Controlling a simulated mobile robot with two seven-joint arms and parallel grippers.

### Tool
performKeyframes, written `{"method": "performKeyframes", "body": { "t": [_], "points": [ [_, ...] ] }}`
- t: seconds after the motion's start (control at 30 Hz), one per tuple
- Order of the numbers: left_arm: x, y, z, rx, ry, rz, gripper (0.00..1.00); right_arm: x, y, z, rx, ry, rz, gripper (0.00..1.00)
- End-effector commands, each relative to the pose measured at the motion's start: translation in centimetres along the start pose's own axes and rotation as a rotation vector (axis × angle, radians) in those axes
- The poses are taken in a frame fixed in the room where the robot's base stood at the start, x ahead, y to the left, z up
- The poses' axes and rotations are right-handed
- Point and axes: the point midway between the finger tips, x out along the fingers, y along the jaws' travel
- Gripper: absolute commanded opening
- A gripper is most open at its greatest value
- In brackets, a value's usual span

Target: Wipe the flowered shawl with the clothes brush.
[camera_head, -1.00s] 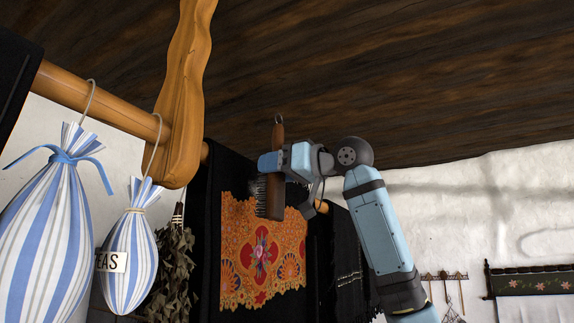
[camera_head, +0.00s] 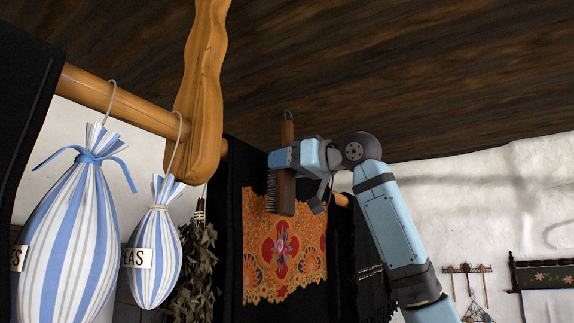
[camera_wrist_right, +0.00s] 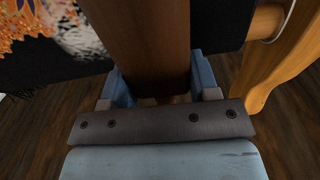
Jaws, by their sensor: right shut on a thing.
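The flowered shawl (camera_head: 284,250) is orange with red and blue flowers and hangs over a dark cloth on the wooden pole. My right gripper (camera_head: 284,160) is shut on the wooden clothes brush (camera_head: 287,193), which is upright with its bristles to the left. In the head view the brush overlaps the shawl's upper part; I cannot tell whether the bristles touch it. In the right wrist view the brush (camera_wrist_right: 140,40) sits between the fingers (camera_wrist_right: 160,92), and part of the shawl (camera_wrist_right: 28,22) shows at the upper left. My left gripper is not in view.
Striped bags (camera_head: 72,240) and a bunch of dried leaves (camera_head: 194,262) hang left of the shawl from the pole (camera_head: 120,105). A wavy wooden bracket (camera_head: 200,90) comes down there. A dark fringed cloth (camera_head: 372,285) hangs to the right. The dark wooden ceiling (camera_head: 400,60) is above.

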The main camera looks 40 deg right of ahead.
Motion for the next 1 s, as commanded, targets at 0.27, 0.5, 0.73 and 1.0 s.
{"method": "performKeyframes", "body": {
  "t": [0.27, 0.5, 0.73, 1.0],
  "points": [
    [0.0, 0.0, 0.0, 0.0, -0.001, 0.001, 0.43, 0.6, 0.0, 0.0, 0.0, 0.0, 0.0, 0.28],
    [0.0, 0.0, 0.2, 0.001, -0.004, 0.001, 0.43, 1.0, 0.0, 0.0, -0.001, 0.0, 0.0, 0.28],
    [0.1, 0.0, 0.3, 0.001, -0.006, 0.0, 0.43, 1.5, 0.0, 0.0, 0.0, 0.0, -0.001, 0.28],
    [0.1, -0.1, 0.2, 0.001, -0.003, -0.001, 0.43, 2.0, 0.0, 0.1, 0.0, 0.0, -0.001, 0.28]
  ]
}}
